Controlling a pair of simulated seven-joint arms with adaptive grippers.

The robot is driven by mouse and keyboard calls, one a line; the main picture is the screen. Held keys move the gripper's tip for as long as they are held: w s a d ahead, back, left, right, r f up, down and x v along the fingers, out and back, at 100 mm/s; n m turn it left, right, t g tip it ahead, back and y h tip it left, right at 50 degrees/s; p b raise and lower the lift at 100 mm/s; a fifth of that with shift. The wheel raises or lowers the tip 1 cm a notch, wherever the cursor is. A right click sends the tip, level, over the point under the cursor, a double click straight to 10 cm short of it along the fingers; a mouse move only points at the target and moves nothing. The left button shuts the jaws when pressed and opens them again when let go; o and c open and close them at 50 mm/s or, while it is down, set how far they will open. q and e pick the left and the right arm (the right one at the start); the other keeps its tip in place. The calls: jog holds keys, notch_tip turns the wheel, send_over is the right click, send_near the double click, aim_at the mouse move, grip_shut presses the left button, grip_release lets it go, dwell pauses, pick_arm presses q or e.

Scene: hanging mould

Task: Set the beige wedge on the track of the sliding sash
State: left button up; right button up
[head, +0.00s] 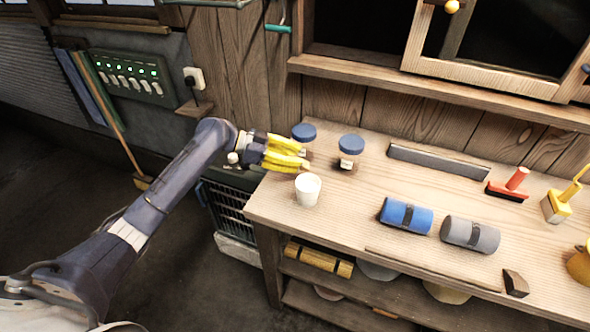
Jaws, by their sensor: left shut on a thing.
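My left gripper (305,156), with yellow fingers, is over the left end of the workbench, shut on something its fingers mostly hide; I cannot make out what. The wooden sliding sash (485,76), with a yellow knob (452,6), is at the upper right. Its track (345,64) runs along the wooden sill and shows bare left of the sash. I cannot pick out a beige wedge; a dark brown wedge-like block (515,284) lies at the bench's front right. My right gripper is not in view.
A white cup (308,189) and two blue-lidded jars (304,131) (351,144) stand near the left gripper.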

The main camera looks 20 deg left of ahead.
aim_at(295, 178)
pick_arm(q)
jog(key=shift+f, duration=2.3)
jog(key=o, duration=1)
jog(key=shift+f, duration=0.1)
jog(key=v, duration=1.1)
jog(key=shift+a, duration=0.1)
jog(key=shift+o, duration=0.6)
jog(key=shift+s+a+r, duration=0.15)
jog(key=shift+a+r, duration=0.1)
jog(key=shift+a, duration=0.1)
